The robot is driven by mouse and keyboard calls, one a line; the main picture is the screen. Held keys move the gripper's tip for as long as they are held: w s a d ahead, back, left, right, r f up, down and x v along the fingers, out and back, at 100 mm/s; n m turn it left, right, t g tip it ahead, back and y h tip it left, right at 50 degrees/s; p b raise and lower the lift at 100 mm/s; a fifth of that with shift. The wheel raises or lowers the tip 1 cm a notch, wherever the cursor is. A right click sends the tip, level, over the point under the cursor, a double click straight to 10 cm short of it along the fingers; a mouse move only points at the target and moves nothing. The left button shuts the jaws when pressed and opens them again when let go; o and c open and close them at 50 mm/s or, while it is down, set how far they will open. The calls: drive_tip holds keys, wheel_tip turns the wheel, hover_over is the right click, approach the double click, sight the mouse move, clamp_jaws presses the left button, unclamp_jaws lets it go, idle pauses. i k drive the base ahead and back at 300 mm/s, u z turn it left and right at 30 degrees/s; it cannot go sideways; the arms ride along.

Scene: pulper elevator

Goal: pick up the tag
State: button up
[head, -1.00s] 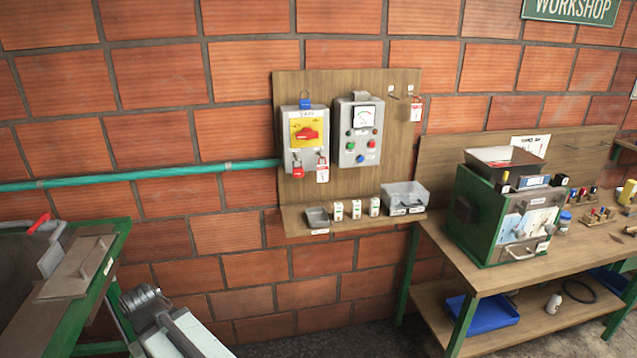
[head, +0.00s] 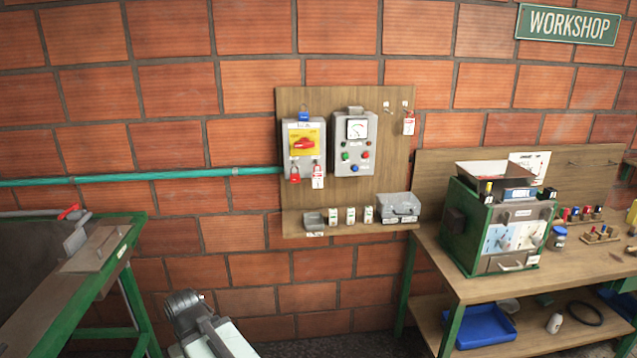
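A red and white tag (head: 408,126) hangs from a hook at the upper right of the wooden wall board (head: 388,160). A second red and white tag (head: 318,177) hangs at the lower right of the grey switch box (head: 291,153), beside a red padlock (head: 295,174). The task does not say which tag is meant. Part of my arm, with a grey ridged end (head: 186,310), shows at the lower left, well below and away from both tags. Its fingers cannot be made out, and nothing held is visible.
A grey box with a gauge (head: 356,145) is beside the switch box. A workbench (head: 465,275) stands right, a green-framed machine (head: 110,250) left.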

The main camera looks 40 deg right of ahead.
sight(317, 177)
drive_tip(key=z, duration=0.05)
drive_tip(key=i, duration=0.9)
